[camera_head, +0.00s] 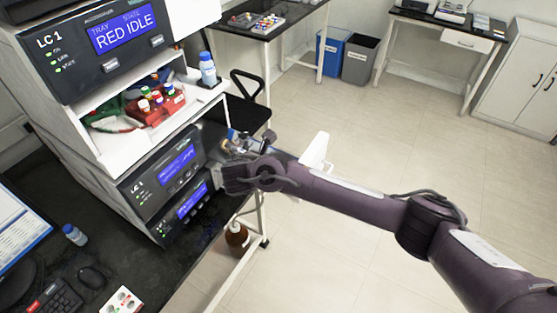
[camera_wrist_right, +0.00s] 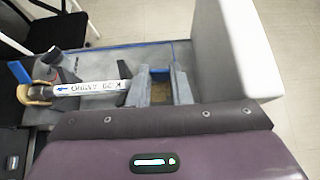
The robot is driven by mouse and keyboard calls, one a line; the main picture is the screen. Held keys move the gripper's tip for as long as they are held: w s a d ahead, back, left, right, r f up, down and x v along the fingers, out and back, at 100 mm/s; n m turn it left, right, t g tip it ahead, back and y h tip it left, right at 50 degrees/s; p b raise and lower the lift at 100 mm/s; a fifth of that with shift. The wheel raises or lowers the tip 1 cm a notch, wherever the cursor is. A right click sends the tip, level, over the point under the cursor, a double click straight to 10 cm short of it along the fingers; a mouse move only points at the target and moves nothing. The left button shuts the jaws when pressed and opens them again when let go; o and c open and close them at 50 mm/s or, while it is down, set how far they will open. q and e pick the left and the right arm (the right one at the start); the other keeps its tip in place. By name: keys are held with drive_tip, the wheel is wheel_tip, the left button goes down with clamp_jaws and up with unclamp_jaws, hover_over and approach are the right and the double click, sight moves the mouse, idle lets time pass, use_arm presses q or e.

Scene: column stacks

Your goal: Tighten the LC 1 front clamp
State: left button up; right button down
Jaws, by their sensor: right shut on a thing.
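The LC 1 stack (camera_head: 150,195) stands on the dark bench at the left in the head view, its lower modules labelled LC 1. My right gripper (camera_head: 236,142) is at the right side of this stack, beside small metal fittings. In the right wrist view a white column (camera_wrist_right: 90,88) marked with an arrow and "K 20 AMINO" lies across a grey surface, with a dark knob and tan tubing at its left end. My right gripper's grey fingers (camera_wrist_right: 160,88) are right of the column's end, shut on a small part mostly hidden between them. I cannot clearly make out the front clamp.
A brown bottle (camera_head: 237,236) is below the bench edge. Open floor lies right.

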drive_tip(key=shift+f, duration=0.15)
drive_tip(key=c, duration=1.3)
unclamp_jaws()
drive_tip(key=b+v, duration=0.2)
drive_tip(key=v, duration=0.6)
